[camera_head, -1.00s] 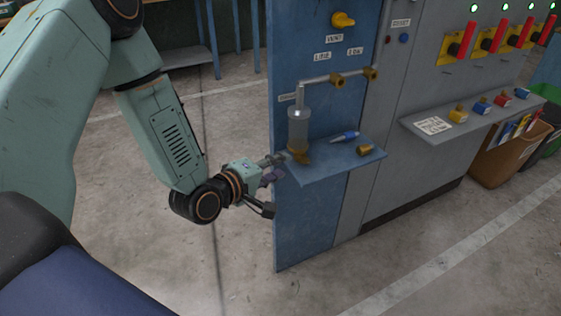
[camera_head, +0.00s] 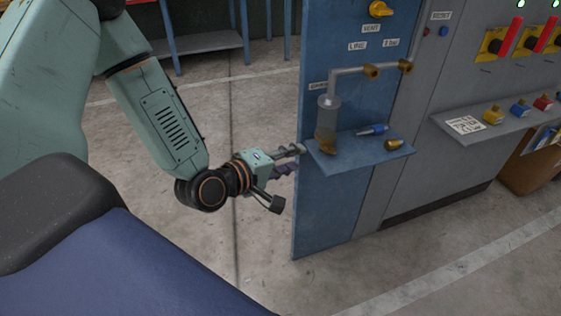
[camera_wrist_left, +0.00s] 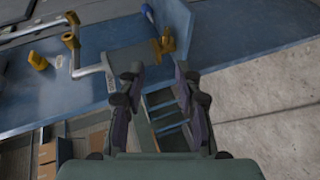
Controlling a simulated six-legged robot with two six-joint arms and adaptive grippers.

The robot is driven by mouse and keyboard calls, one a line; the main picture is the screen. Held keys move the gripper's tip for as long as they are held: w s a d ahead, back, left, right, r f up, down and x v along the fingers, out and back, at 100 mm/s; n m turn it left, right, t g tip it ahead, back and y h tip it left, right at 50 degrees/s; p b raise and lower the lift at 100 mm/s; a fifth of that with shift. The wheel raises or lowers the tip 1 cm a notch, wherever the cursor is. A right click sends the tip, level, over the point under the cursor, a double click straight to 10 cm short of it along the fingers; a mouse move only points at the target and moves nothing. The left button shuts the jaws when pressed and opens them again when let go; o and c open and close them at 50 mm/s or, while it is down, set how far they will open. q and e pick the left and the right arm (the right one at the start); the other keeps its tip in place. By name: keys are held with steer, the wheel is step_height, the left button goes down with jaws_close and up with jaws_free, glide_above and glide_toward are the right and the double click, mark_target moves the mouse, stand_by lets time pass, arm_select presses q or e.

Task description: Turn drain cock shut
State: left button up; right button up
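The brass drain cock (camera_head: 325,143) sits at the foot of the grey cylindrical bowl (camera_head: 328,109), just above the small blue shelf (camera_head: 360,157). In the left wrist view the brass cock (camera_wrist_left: 166,42) shows beyond the fingertips, beside the bowl (camera_wrist_left: 130,56). My left gripper (camera_head: 295,159) is at the panel's left edge, a short way left of the cock and apart from it. In the left wrist view its two fingers (camera_wrist_left: 158,76) stand wide apart with nothing between them. My right gripper is not in view.
A blue marker (camera_head: 373,130) and a loose brass fitting (camera_head: 394,144) lie on the shelf. A pipe (camera_head: 350,70) with brass fittings runs above, and a yellow knob (camera_head: 380,9) sits higher.

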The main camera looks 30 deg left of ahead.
arm_select(q)
steer(key=shift+v, duration=1.75)
steer(key=shift+o, duration=0.3)
